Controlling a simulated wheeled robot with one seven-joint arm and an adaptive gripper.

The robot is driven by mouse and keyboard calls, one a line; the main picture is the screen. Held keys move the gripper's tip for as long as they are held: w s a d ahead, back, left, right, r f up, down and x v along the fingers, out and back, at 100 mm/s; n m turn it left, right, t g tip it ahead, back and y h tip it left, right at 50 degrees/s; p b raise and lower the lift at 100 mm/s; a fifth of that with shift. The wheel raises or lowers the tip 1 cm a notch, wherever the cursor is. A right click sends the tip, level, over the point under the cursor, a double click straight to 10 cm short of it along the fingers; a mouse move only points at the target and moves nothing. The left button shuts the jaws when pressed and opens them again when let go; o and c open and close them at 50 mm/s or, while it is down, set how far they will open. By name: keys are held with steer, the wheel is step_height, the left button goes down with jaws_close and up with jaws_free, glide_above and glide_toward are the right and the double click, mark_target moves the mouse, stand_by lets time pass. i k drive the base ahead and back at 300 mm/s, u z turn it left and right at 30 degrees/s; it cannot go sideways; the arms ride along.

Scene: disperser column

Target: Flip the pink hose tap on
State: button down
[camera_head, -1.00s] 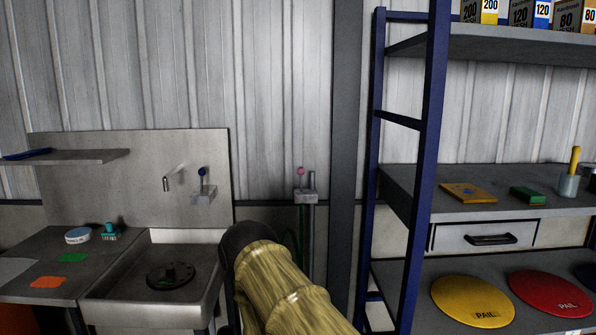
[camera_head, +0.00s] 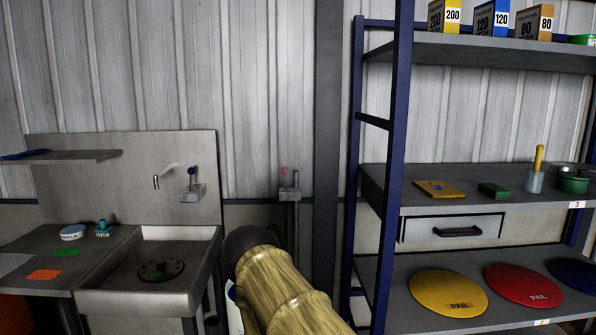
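The pink tap knob (camera_head: 283,170) stands on a short lever above a small grey valve block on the wall, right of the sink. A vertical pipe (camera_head: 296,215) runs down from that block. My arm, covered in a yellowish sleeve, reaches up from the bottom centre, and its dark rounded part is below and left of the tap. It is clearly apart from the knob in the picture. My gripper's fingers do not show. A blue-knobbed tap (camera_head: 191,171) is on the sink's back panel to the left.
A steel sink (camera_head: 205,265) with a side counter (camera_head: 30,262) stands at left. A blue-framed shelf rack (camera_head: 384,150) stands at right, holding boxes, tools and coloured lids. A dark wall post (camera_head: 328,100) stands between the tap and the rack.

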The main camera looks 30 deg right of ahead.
mark_target(285, 170)
steer(key=u, duration=0.05)
steer(key=k, duration=1.05)
steer(key=z, duration=0.35)
steer(key=i, duration=0.55)
steer(key=z, duration=0.7)
steer(key=i, duration=1)
steer(key=u, duration=0.55)
steer(key=i, duration=0.65)
steer(key=u, duration=0.5)
